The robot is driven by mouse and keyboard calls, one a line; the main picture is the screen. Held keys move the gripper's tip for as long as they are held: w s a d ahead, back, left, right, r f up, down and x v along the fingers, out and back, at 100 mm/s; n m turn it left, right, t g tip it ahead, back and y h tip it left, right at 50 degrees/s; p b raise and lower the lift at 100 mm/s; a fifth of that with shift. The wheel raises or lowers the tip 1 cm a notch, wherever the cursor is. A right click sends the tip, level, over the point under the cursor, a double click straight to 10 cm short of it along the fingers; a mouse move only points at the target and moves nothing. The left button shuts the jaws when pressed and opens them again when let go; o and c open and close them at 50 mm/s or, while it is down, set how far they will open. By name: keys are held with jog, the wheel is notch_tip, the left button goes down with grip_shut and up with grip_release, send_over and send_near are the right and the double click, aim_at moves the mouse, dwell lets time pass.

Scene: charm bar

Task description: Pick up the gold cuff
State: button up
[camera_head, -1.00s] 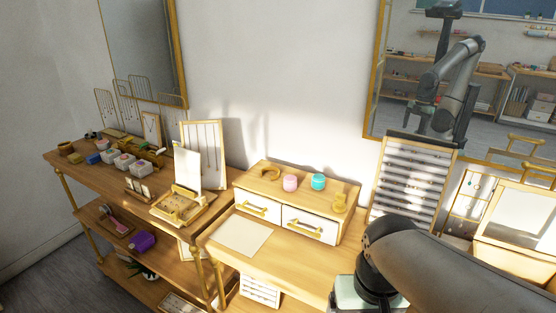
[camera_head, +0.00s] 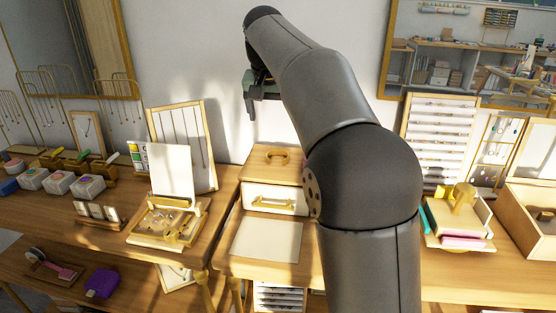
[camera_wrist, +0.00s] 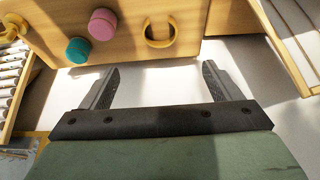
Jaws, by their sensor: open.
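The gold cuff (camera_head: 277,162) is an open C-shaped band on the top of the wooden drawer box (camera_head: 270,176). In the wrist view the cuff (camera_wrist: 148,37) is at the top centre, beyond the fingertips and roughly in line with the gap between them. My gripper (camera_head: 253,108) is up against the wall side, above and behind the drawer box. In the wrist view my gripper (camera_wrist: 161,68) is open, with nothing between its fingers and clear space before the cuff.
A necklace board (camera_head: 184,150) stands left of the box. A ring display (camera_head: 438,135) and a wooden crate (camera_head: 515,215) are at right.

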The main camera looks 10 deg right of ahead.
aim_at(278, 158)
jog(key=x, duration=1.4)
jog(key=shift+f, duration=0.2)
jog(key=c, duration=1)
